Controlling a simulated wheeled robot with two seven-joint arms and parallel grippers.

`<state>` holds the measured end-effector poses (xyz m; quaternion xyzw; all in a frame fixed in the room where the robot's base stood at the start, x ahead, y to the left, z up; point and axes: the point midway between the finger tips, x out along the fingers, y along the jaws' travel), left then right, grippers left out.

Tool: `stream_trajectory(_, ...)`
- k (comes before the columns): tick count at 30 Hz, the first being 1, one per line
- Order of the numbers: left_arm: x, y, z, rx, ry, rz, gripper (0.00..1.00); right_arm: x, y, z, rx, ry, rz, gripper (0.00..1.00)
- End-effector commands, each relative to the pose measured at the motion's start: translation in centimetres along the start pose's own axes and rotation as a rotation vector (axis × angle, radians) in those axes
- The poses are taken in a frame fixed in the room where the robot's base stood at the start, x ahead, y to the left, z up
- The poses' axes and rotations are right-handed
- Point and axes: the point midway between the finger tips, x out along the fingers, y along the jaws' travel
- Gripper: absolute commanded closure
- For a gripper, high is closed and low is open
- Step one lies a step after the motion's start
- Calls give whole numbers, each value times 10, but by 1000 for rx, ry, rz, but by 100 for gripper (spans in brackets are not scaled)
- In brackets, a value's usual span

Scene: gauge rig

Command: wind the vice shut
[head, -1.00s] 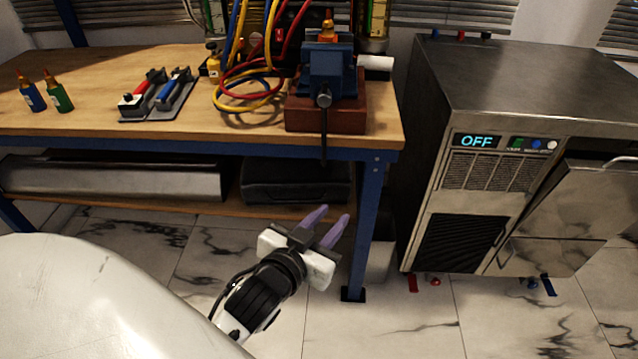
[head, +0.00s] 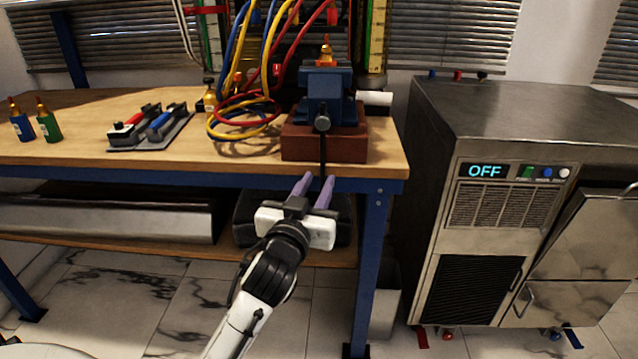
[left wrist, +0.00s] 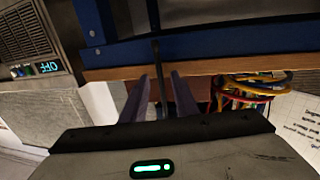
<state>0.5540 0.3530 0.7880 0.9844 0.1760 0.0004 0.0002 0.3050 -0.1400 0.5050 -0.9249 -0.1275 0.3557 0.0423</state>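The blue vice (head: 326,88) is mounted on a red-brown block (head: 300,146) at the bench's front right. Its dark handle bar (head: 322,150) hangs down from the round screw head past the bench edge. It also shows in the left wrist view (left wrist: 158,62). My left gripper (head: 317,180) is open just in front of the bench edge, pointing up at the bar's lower part. In the left wrist view its purple fingers (left wrist: 159,80) stand apart, with the bar showing between them; contact is not visible. The jaw gap is hard to tell. My right gripper is not in view.
Red, yellow and blue hoses (head: 240,115) loop left of the vice. An orange-tipped bottle (head: 326,54) shows at the vice's top. The bench's blue leg (head: 368,260) and a metal machine reading OFF (head: 485,171) stand to the right. A dark case (head: 245,225) sits below.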

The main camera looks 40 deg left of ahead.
Motion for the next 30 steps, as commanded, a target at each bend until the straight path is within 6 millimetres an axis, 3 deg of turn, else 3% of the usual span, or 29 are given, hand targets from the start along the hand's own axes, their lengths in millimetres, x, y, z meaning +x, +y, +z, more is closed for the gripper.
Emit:
stream_trajectory(6, 17, 0, 0, 1, 0, 1, 73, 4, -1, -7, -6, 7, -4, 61)
stream_trajectory(14, 18, 0, 0, 1, -1, 1, 73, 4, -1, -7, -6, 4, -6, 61)
stream_trajectory(19, 17, 0, 0, 1, -1, 1, 100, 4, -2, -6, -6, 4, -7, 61)
stream_trajectory(30, 17, 0, 1, 1, -1, 1, 100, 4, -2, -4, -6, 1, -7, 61)
